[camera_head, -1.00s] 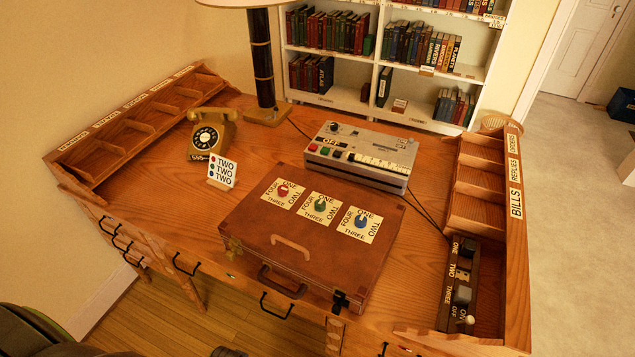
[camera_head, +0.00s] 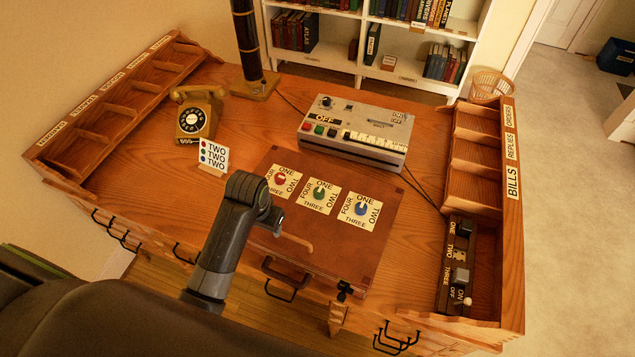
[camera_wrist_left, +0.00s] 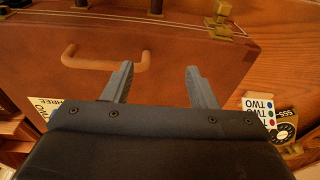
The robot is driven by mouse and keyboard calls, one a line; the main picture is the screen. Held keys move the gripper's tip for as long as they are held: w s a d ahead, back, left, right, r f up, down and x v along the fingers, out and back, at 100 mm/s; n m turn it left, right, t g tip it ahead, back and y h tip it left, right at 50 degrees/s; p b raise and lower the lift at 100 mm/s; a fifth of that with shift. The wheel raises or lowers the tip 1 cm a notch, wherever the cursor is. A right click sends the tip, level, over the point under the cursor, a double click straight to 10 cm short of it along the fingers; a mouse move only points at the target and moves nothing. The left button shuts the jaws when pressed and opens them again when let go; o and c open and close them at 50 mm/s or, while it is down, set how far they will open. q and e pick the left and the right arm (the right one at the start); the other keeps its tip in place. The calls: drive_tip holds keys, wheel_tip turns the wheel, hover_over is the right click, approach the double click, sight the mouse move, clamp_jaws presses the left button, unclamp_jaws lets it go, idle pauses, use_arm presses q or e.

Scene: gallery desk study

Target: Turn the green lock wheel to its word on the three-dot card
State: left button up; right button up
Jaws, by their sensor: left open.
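The brown case (camera_head: 385,225) lies on the desk with three lock wheels on square word plates: red (camera_head: 280,179), green (camera_head: 319,193) and blue (camera_head: 361,208). The green wheel's plate reads ONE, TWO, THREE, FOUR; its pale pointer seems to lean up toward ONE, but is too small to be sure. The three-dot card (camera_head: 213,157) stands left of the case and reads TWO beside each dot, the green one included. My left gripper (camera_wrist_left: 159,78) is open and empty above the case, its arm partly covering the red wheel's plate. My right gripper is not in view.
A grey machine (camera_head: 352,132) with buttons stands behind the case, and a telephone (camera_head: 200,117) behind the card. A switch box (camera_head: 455,275) is at the right. The case's tan handle (camera_wrist_left: 105,62) lies near my left fingers.

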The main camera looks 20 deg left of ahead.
use_arm(q)
drive_tip(key=w+d+r+m+g, duration=0.1)
drive_tip(key=w+d+r, duration=0.3)
drive_tip(key=w+r, duration=0.4)
drive_tip(key=w+d+r+m+g, duration=0.1)
drive_tip(key=w+d+r, duration=0.4)
drive_tip(key=w, duration=0.4)
drive_tip(key=b, duration=0.4)
approach(319, 192)
wheel_tip(319, 192, down, 8)
drive_tip(key=shift+a+r, duration=0.1)
drive_tip(key=shift+a, duration=0.05)
drive_tip(key=shift+f, duration=0.45)
